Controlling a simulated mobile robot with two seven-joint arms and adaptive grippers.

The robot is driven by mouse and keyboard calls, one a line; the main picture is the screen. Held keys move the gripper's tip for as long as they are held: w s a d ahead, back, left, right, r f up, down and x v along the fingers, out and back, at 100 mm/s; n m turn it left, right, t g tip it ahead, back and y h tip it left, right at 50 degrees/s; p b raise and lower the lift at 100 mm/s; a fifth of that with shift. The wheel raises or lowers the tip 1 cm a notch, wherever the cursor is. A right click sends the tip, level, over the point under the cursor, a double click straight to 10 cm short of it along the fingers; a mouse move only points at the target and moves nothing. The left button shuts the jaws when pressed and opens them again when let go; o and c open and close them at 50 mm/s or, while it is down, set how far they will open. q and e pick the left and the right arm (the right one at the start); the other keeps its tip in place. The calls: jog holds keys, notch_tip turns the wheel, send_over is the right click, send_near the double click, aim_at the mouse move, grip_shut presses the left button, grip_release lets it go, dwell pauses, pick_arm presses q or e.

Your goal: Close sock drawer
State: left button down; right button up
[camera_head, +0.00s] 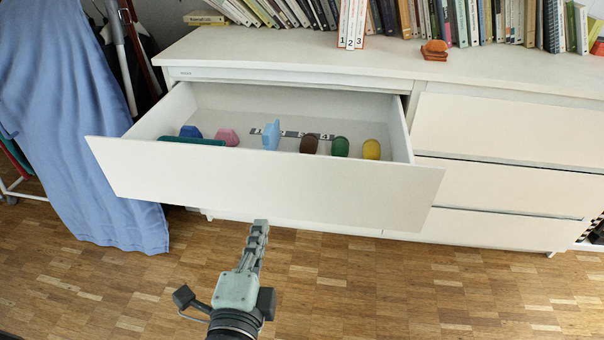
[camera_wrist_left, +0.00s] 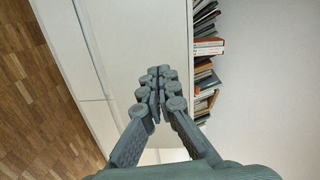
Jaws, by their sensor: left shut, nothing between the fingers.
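The sock drawer (camera_head: 262,185) is the top left drawer of a white dresser and stands pulled far out. Inside it lie several coloured items: blue (camera_head: 190,131), pink (camera_head: 227,137), light blue (camera_head: 271,135), brown (camera_head: 309,144), green (camera_head: 340,146) and yellow (camera_head: 371,149). My left gripper (camera_head: 260,226) is shut and empty, below and in front of the drawer front in the head view; contact cannot be told. Its closed fingers (camera_wrist_left: 158,82) also show in the left wrist view, with white surfaces behind them. My right gripper is not in view.
The dresser top (camera_head: 290,55) carries rows of books (camera_head: 480,22) and a small orange object (camera_head: 434,50). The right-hand drawers (camera_head: 505,185) are shut. A blue cloth (camera_head: 75,130) hangs at the left, close to the drawer. The wooden floor (camera_head: 400,285) in front is clear.

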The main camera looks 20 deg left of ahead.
pick_arm(q)
notch_tip(320, 180, up, 2)
jog(key=d+m+t, duration=0.1)
jog(key=d+m, duration=0.1)
jog(key=h+p, duration=0.1)
jog(key=p, duration=0.4)
send_near(289, 163)
jog(key=x, duration=0.5)
jog(key=shift+w+r, duration=0.15)
jog(key=shift+w, duration=0.1)
jog(key=shift+w+a, duration=0.2)
jog(key=shift+w, duration=0.5)
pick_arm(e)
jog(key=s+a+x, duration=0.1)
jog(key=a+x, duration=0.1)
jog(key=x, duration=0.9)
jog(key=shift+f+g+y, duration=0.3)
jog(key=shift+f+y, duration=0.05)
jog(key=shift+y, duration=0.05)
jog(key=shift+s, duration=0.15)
